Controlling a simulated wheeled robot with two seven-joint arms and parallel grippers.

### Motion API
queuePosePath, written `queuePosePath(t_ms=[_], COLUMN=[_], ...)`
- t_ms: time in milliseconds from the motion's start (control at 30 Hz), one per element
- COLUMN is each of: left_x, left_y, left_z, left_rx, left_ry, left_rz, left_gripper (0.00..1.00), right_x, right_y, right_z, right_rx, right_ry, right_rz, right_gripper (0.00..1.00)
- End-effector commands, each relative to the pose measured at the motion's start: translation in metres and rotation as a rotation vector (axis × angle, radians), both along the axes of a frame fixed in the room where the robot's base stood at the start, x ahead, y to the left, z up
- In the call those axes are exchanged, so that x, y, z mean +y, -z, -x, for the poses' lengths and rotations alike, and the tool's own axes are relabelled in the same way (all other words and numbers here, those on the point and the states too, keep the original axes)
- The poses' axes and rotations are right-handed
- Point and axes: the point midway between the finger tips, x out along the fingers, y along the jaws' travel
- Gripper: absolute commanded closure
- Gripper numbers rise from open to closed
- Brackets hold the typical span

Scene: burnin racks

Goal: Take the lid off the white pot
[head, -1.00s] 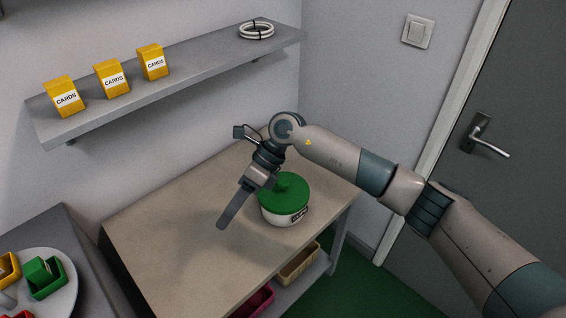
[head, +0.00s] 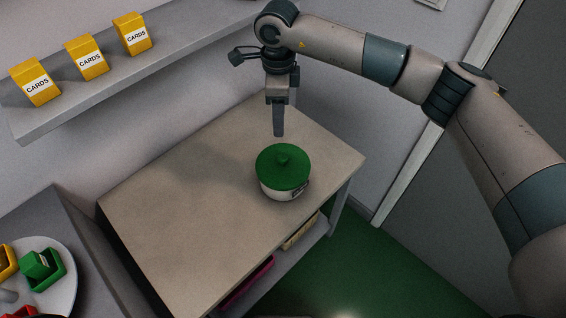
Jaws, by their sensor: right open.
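The white pot (head: 284,190) stands on the right part of the beige table. A dark label shows on the pot's right side. My left gripper is out of view.
The beige table (head: 190,215) is clear left of the pot. A shelf (head: 150,75) with yellow card boxes (head: 86,57) hangs on the wall behind. A round plate (head: 65,285) with coloured bins is at lower left. Bins sit under the table; a door is at right.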

Motion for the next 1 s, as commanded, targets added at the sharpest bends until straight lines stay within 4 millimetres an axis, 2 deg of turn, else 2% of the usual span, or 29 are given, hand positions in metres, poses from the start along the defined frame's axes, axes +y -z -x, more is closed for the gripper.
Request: queuePosePath(t_ms=[167, 633, 800, 1000], left_x=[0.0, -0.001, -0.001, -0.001], left_y=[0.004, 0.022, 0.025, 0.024], left_z=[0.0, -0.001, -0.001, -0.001], left_rx=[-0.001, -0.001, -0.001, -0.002], left_ry=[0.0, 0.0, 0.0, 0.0], left_rz=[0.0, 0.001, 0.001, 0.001], left_gripper=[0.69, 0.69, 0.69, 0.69], right_x=[0.0, 0.0, -0.001, -0.001], right_y=[0.021, 0.103, 0.117, 0.119], right_z=[0.001, 0.001, 0.0, 0.0], right_rx=[0.002, 0.003, 0.001, 0.0], right_ry=[0.001, 0.001, 0.0, 0.0], right_rz=[-0.001, -0.001, -0.001, -0.001], right_gripper=[0.54, 0.54, 0.54, 0.54])
